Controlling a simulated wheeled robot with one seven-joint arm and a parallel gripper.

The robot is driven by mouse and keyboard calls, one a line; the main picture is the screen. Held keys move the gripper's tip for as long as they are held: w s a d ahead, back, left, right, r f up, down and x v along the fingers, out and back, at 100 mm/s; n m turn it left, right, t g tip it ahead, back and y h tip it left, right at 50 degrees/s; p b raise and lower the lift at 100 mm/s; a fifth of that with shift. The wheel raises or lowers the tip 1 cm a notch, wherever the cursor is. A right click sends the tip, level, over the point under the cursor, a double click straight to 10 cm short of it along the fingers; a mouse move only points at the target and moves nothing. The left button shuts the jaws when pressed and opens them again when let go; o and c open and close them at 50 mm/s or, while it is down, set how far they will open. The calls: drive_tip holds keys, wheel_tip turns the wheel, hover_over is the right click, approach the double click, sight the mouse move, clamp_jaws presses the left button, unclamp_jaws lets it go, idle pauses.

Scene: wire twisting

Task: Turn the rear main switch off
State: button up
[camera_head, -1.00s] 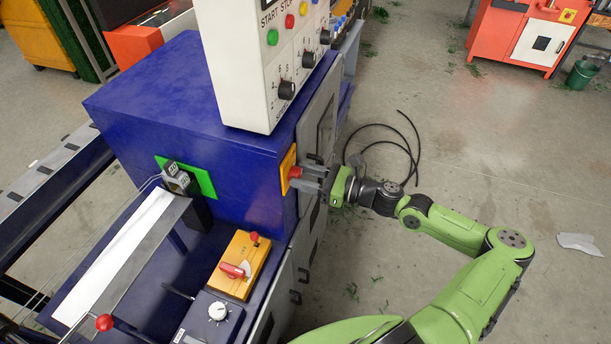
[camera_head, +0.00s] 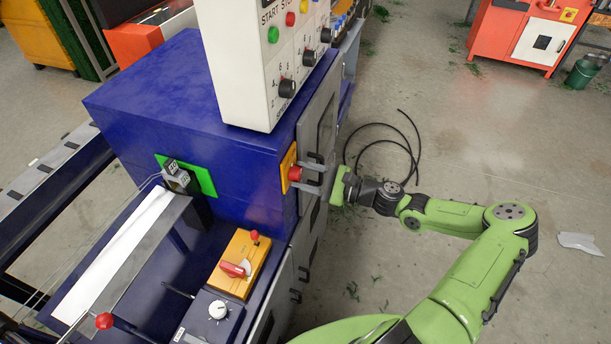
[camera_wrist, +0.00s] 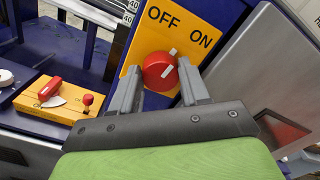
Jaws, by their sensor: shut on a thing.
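The rear main switch is a red round knob (camera_head: 295,173) on a yellow plate (camera_head: 287,165) on the side of the blue machine. In the wrist view the knob (camera_wrist: 159,71) sits below the words OFF and ON on the yellow plate (camera_wrist: 180,27).
A yellow box (camera_head: 238,264) with another red switch stands on the blue machine (camera_head: 190,105), left of my gripper. A white control panel (camera_head: 235,75) overhangs above. Grey doors (camera_head: 318,125) with handles lie beside the switch. A black cable (camera_head: 415,140) lies on open floor.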

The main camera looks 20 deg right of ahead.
drive_tip(key=n+b, duration=0.1)
drive_tip(key=n, duration=0.1)
drive_tip(key=n+b, duration=0.1)
drive_tip(key=n, duration=0.2)
drive_tip(key=shift+f+n, duration=0.2)
drive_tip(key=shift+n, duration=0.1)
drive_tip(key=n+b, duration=0.3)
drive_tip(key=n, duration=0.1)
drive_tip(key=shift+s+n, duration=0.1)
drive_tip(key=shift+n, duration=0.3)
drive_tip(key=o, duration=1)
drive_tip(key=v, duration=1.5)
drive_tip(key=shift+s+d, duration=0.25)
drive_tip(key=shift+d, duration=0.05)
drive_tip(key=shift+a, duration=0.1)
